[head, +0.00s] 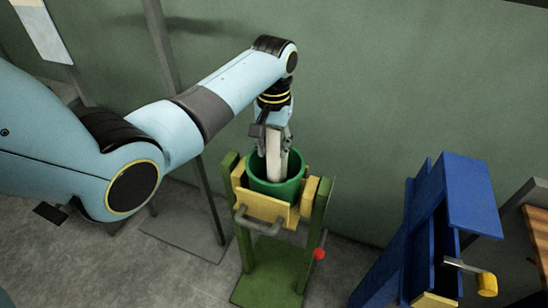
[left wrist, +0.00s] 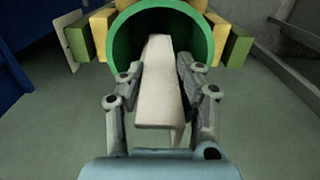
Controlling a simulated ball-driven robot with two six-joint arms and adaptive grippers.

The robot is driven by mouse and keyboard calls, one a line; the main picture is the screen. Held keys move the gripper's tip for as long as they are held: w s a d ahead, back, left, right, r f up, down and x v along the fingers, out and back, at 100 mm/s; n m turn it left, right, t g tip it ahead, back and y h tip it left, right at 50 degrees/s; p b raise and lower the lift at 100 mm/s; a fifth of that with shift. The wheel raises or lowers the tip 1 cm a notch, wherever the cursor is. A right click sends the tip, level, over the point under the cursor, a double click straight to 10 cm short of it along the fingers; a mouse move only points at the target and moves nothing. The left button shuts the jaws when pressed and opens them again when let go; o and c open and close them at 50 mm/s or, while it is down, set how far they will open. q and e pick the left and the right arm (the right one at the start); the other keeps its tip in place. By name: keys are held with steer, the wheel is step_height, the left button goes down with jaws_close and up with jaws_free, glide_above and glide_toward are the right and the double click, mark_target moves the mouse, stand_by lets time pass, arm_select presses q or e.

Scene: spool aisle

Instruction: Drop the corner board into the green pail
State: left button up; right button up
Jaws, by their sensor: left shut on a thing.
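The green pail (head: 258,183) sits in a yellow holder on a green stand, its open mouth facing up. My left gripper (head: 275,144) is directly above the pail, pointing down. It is shut on the corner board (head: 275,163), a pale, long piece whose lower end reaches into the pail's mouth. In the left wrist view, the corner board (left wrist: 158,85) lies between the two fingers of the left gripper (left wrist: 158,78), its far end inside the green pail (left wrist: 204,37). My right gripper is in neither view.
The yellow holder (head: 262,206) has a grey handle in front, and the green stand (head: 246,240) has a red knob (head: 319,254). A blue cabinet-like unit (head: 468,200) with a yellow-handled crank (head: 486,284) stands at right. A green wall is close behind.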

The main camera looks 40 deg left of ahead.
mark_target(273, 161)
arm_select(q)
step_height(273, 161, down, 4)
steer(key=shift+r, duration=0.15)
steer(key=shift+f+b, duration=0.4)
steer(key=shift+f, duration=0.25)
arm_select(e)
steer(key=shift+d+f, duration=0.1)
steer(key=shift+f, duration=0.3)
arm_select(q)
steer(key=shift+f, duration=0.1)
steer(key=o, duration=1)
